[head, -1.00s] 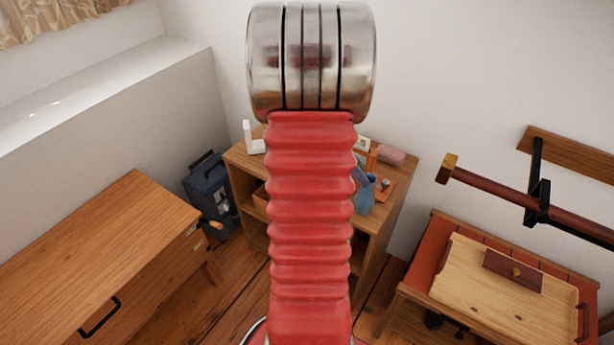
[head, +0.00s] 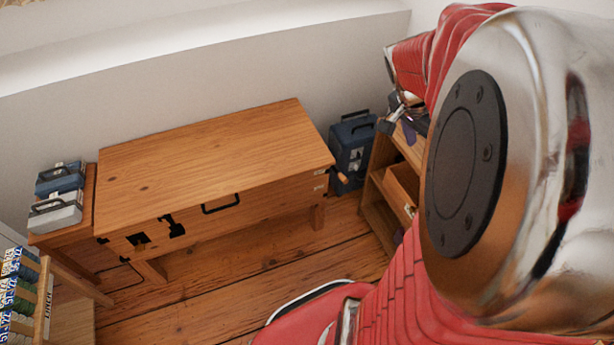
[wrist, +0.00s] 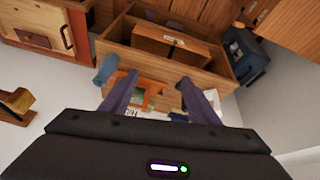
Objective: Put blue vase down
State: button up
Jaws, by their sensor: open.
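The blue vase (wrist: 106,69) shows in the wrist view on the shelf unit's top, just left of my left finger and outside the jaws. In the head view it is hidden behind my arm. My gripper (wrist: 160,78) has its two purple fingers apart with nothing held between them. It is over the shelf unit (wrist: 190,65), beside an orange item with a green and white card (wrist: 152,99). In the head view my gripper (head: 408,128) shows small and partly hidden at the shelf unit.
A wooden desk (head: 215,160) stands along the wall. A dark blue case (head: 352,150) is on the floor between desk and shelf unit, also seen in the wrist view (wrist: 245,55). Stacked boxes (head: 58,195) sit at the left. Bare floor (head: 250,270) lies in front of the desk.

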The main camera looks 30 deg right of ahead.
jog(key=a+r+n+t+y, duration=0.2)
jog(key=a+n, duration=0.6)
jog(key=a, duration=0.8)
jog(key=a+r+n+t+y, duration=0.2)
jog(key=a+r+n+t, duration=0.2)
jog(key=a+n, duration=0.5)
jog(key=a, duration=0.6)
jog(key=shift+a+r+y, duration=0.15)
jog(key=shift+a+y, duration=0.2)
jog(key=shift+y, duration=0.05)
